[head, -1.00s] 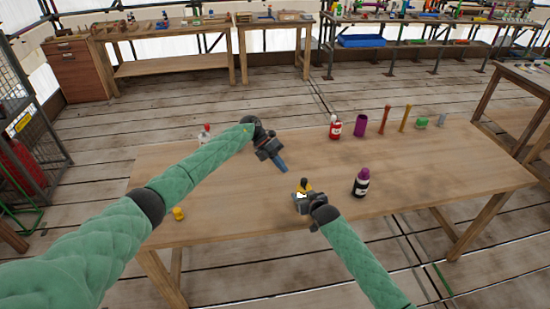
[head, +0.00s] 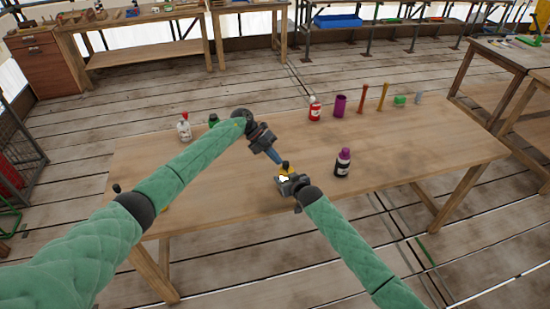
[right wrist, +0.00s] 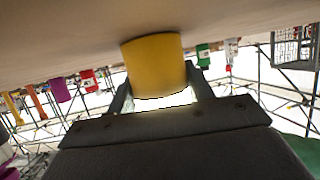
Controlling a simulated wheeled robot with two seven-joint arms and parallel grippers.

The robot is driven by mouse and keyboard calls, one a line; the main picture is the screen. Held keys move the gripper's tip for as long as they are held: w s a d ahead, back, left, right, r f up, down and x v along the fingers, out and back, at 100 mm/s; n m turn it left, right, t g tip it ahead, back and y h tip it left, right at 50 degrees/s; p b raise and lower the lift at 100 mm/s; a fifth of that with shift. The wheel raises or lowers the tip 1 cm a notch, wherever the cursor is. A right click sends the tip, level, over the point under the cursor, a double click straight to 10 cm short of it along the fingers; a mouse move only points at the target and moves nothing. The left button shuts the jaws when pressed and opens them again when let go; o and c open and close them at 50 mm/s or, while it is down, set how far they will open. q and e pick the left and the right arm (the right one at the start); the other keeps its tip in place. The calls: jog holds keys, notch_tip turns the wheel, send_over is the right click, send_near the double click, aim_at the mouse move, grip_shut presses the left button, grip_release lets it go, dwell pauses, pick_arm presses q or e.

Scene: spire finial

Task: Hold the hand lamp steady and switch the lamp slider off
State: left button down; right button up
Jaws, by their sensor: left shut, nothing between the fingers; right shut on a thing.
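The hand lamp (head: 286,168) is small and yellow with a dark top, and a bright white spot shows at its front. My right gripper (head: 287,180) is shut on it, low over the table. In the right wrist view the lamp's yellow body (right wrist: 155,65) sits between the two fingers. My left gripper (head: 275,157) is shut and empty, its blue fingers pointing down at the lamp's top from the upper left. Its tips are very close to the lamp; I cannot tell whether they touch. The slider is too small to make out.
A dark bottle with a purple cap (head: 343,162) stands right of the lamp on the wooden table (head: 420,160). A red bottle (head: 315,109), a purple cup (head: 339,105) and several other items line the back. A white bottle (head: 184,127) stands at left, behind my left arm.

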pick_arm(q)
jog(key=shift+s+d, duration=0.2)
jog(key=shift+s, duration=0.35)
jog(key=shift+s+d, duration=0.2)
jog(key=shift+s, duration=0.35)
jog(key=w+a+f+v, duration=0.1)
jog(key=f+v, duration=0.1)
jog(key=v, duration=1.1)
jog(key=shift+a, duration=0.3)
pick_arm(e)
jog(key=o, duration=1.1)
jog(key=shift+s, duration=0.15)
